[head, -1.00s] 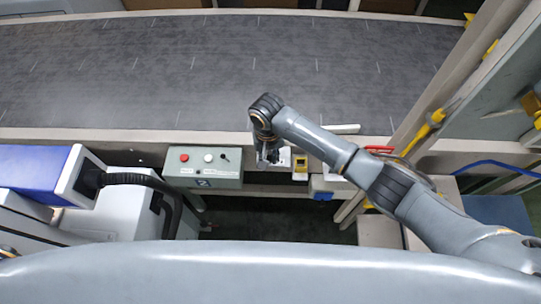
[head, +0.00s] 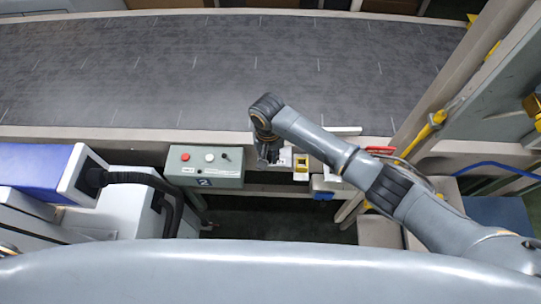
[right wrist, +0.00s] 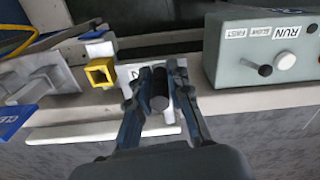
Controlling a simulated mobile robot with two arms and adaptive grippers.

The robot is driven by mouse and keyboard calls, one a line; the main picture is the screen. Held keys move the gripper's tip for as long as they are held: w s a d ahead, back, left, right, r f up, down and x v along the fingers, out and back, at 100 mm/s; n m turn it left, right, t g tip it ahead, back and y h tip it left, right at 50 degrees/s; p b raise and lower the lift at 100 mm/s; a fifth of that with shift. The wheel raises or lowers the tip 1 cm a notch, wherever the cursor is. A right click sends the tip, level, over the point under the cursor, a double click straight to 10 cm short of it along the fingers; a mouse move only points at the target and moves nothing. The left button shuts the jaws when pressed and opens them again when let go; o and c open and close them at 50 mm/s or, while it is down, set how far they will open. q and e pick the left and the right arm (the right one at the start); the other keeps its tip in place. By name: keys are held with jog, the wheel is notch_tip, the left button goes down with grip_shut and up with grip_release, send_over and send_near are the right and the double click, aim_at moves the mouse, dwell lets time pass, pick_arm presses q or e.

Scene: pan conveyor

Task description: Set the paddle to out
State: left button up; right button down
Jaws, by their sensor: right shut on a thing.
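My right gripper (head: 270,158) is at the conveyor's near edge, just right of the control box. In the right wrist view the right gripper (right wrist: 158,88) has its fingers on both sides of a dark upright cylindrical knob (right wrist: 159,92) and is shut on it. The knob stands over a white plate (right wrist: 131,73), which also shows in the head view (head: 286,155). A long white bar (head: 345,130) lies along the belt's near edge; it also shows in the right wrist view (right wrist: 100,132). I cannot tell whether this bar is the paddle. My left gripper is not in view.
A grey-green control box (head: 205,168) carries a red button, a white button and a black switch. The conveyor belt (head: 230,70) is empty.

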jog(key=shift+s+a+r, duration=0.15)
jog(key=shift+a, duration=0.45)
jog(key=c, duration=1.3)
grip_release()
jog(key=shift+a, duration=0.2)
jog(key=shift+d, duration=0.25)
notch_tip(320, 180, up, 12)
